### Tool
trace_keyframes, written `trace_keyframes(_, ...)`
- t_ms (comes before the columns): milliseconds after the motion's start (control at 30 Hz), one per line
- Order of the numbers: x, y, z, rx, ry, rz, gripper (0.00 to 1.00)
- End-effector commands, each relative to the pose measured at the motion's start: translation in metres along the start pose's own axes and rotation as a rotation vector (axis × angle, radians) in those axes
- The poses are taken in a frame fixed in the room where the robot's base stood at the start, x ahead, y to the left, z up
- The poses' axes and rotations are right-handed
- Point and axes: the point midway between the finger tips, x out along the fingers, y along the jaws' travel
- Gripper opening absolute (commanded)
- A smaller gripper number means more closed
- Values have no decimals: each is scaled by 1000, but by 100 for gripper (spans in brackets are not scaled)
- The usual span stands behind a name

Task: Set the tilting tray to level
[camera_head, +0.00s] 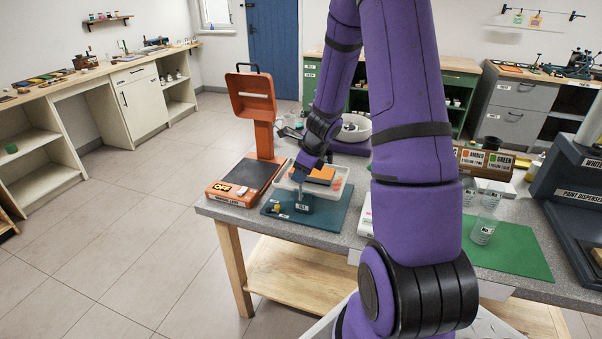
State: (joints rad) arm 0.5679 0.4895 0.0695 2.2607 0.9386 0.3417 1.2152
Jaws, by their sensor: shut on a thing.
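The tilting tray (337,190) is white with a raised rim and stands over a teal base plate (330,222) on the grey table. An orange block or panel (321,175) shows inside it. I cannot tell its exact tilt from this view. My gripper (301,188) reaches down at the tray's near left side, shut on what looks like a part of the tray there. The fingertips are small, and the held part is mostly hidden. A small dark labelled block (302,208) and a small yellow knob (277,208) are at the front of the base plate.
An orange stand with an upright frame (254,100) is just left of the tray. Clear cups (483,228) stand on a green mat (512,258) at right. A dark paint dispenser (580,195) is far right. My arm blocks the middle.

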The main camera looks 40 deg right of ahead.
Motion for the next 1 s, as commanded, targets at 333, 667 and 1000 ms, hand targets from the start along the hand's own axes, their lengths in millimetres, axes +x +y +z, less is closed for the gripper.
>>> trace_keyframes(333, 0, 0, -1, 1, 2, 0, 56)
trace_keyframes(667, -13, 0, 0, -1, 0, -2, 56)
trace_keyframes(1000, -71, 0, 0, -1, -1, -3, 56)
